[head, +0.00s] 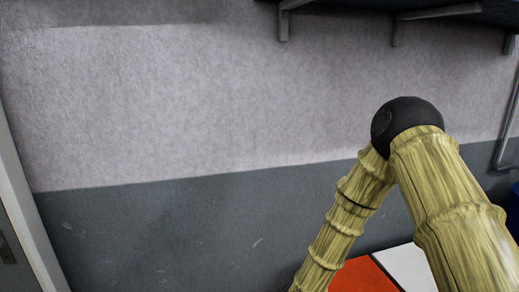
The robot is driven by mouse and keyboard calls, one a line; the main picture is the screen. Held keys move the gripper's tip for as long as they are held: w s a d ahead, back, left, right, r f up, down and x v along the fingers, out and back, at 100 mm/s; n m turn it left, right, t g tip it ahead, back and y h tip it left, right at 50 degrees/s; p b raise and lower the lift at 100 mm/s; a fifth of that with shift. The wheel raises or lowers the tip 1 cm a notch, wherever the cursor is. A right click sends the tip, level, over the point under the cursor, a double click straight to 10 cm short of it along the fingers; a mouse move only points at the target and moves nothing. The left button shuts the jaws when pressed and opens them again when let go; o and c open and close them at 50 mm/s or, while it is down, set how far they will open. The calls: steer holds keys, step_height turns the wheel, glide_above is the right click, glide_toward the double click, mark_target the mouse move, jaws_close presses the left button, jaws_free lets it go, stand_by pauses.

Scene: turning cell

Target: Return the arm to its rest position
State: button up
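My arm (445,205) shows at the right of the head view, in yellowish ribbed covering. It rises from the lower right to a black elbow joint (405,122), then bends down to the left. Its lower link (345,220) runs out of the bottom edge of the picture. My gripper is out of view, so I cannot see its state or whether it holds anything.
A wall, light above (200,100) and dark grey below (170,235), fills the background. A shelf on brackets (440,12) hangs at the top right. Orange (365,275) and white (408,265) surfaces show below the arm. A door frame (25,215) stands at the left.

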steer(key=s+d+f+n+g, duration=0.2)
steer(key=s+d+f+n, duration=0.15)
steer(key=s+f, duration=0.5)
steer(key=s+d+f+n+g, duration=0.2)
steer(key=s+d+f, duration=0.25)
steer(key=s, duration=0.75)
steer(key=s+d+f+n+g+b, duration=0.1)
steer(key=s+d+f+n+g, duration=0.1)
steer(key=s, duration=0.8)
steer(key=s+d+f+n+g, duration=0.1)
steer(key=s+d+f+g, duration=0.1)
steer(key=s, duration=0.8)
steer(key=shift+s+d+n+b, duration=0.2)
steer(key=shift+d+n+b, duration=0.15)
steer(key=shift+d, duration=0.15)
steer(key=shift+d, duration=0.1)
